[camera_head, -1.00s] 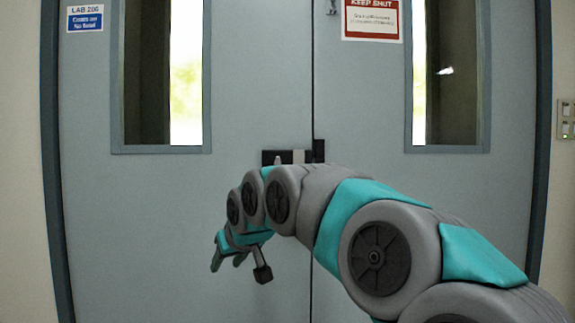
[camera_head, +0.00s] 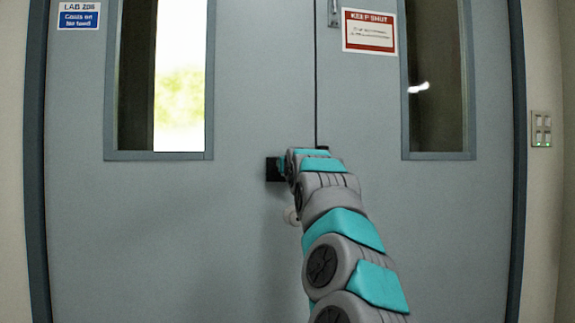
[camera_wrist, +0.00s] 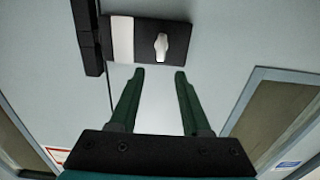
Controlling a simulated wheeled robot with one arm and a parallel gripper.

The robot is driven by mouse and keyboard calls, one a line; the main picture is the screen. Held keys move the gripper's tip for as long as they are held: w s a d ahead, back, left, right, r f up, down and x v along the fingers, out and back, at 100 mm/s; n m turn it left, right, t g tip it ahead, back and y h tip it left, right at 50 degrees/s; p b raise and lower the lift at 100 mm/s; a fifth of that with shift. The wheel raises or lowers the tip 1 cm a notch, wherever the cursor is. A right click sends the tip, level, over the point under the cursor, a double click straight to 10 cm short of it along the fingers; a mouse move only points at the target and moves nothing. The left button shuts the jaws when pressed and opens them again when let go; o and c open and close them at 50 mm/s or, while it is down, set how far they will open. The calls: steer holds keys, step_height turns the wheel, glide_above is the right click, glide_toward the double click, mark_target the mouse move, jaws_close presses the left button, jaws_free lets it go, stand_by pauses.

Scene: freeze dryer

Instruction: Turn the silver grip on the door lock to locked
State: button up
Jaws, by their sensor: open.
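The door lock (camera_wrist: 180,48) is a dark plate with a pale band, fixed on the grey door, in the wrist view. Its silver grip (camera_wrist: 161,46) is a small knob standing on the plate, its long side upright in that view. My gripper (camera_wrist: 160,72) is open and empty. Its two green fingers point at the lock, with the grip ahead of and between the tips, apart from them. In the head view the lock plate (camera_head: 273,169) shows only at its left end; my arm hides the grip and my gripper.
The grey double door (camera_head: 250,250) fills the view, with two tall windows (camera_head: 180,80). A dark catch block (camera_wrist: 88,38) stands at the door seam beside the lock. A wall switch panel (camera_head: 541,129) is at the right. Room in front of the door is free.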

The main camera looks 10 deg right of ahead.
steer(key=w+p, duration=0.5)
steer(key=w, duration=0.2)
stand_by(0.3)
jaws_close()
stand_by(0.4)
